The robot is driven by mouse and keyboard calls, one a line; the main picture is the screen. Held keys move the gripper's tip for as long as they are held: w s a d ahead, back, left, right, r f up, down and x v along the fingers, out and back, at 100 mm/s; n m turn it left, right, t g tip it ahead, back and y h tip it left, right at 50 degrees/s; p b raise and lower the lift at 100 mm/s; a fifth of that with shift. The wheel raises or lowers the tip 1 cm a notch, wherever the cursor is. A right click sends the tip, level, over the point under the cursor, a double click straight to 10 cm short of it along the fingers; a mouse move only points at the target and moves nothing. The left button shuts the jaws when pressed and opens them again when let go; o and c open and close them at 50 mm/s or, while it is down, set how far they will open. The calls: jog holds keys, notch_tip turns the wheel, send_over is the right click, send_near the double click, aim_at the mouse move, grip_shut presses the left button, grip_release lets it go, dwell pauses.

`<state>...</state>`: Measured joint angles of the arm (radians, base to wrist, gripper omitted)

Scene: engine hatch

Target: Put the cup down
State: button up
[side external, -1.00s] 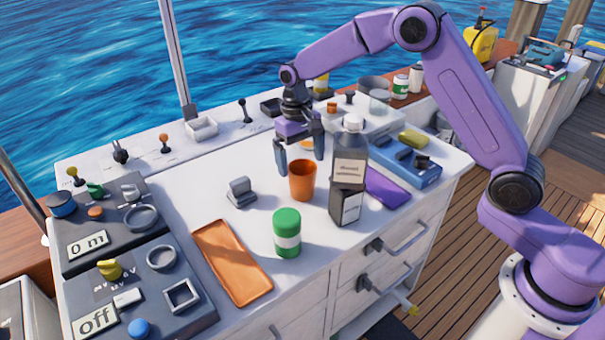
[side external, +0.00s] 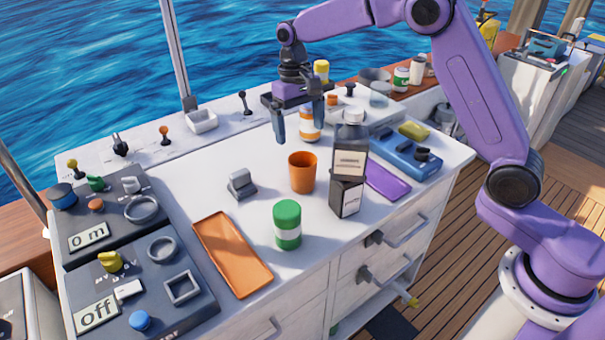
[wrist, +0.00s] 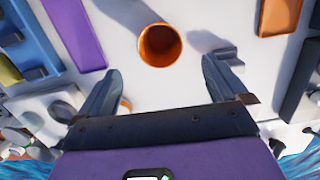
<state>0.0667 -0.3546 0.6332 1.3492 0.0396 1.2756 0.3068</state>
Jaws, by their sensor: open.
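The orange cup (side external: 302,173) stands upright on the white counter in the side view, left of the dark grey bottle. It also shows in the wrist view (wrist: 160,45), seen from above, with its open mouth towards the camera. My gripper (side external: 298,118) is open and empty, above and a little behind the cup, apart from it. In the wrist view my gripper's two fingers (wrist: 158,80) are spread wide, with the cup beyond the tips and nothing between them.
Around the cup are a dark bottle (side external: 349,145), a green-capped jar (side external: 287,225), a grey switch block (side external: 242,184), an orange tray (side external: 232,255) and a purple slab (side external: 386,183). A white-and-orange bottle (side external: 309,124) stands behind.

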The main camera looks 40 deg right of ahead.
notch_tip(320, 180, up, 17)
send_over(309, 156)
jog(key=a, duration=0.3)
jog(key=shift+s+a+f+n+t+h, duration=0.45)
jog(key=shift+f+n+t+h, duration=0.8)
jog(key=shift+f+n+h, duration=1.95)
jog(key=shift+s+a+f+n+t+h, duration=0.4)
jog(key=shift+f+n+t+h, duration=1.05)
jog(key=shift+f+n, duration=3.05)
jog(key=shift+s+a+f+n+t+h, duration=0.4)
jog(key=shift+f+n+t+h, duration=0.6)
jog(key=shift+f+n+h, duration=2.3)
notch_tip(309, 156, down, 4)
jog(key=shift+r+n+y, duration=0.1)
jog(key=shift+n+y, duration=0.4)
jog(key=shift+y, duration=0.15)
jog(key=shift+x, duration=1.1)
jog(key=shift+w+d, duration=0.25)
jog(key=shift+d, duration=0.05)
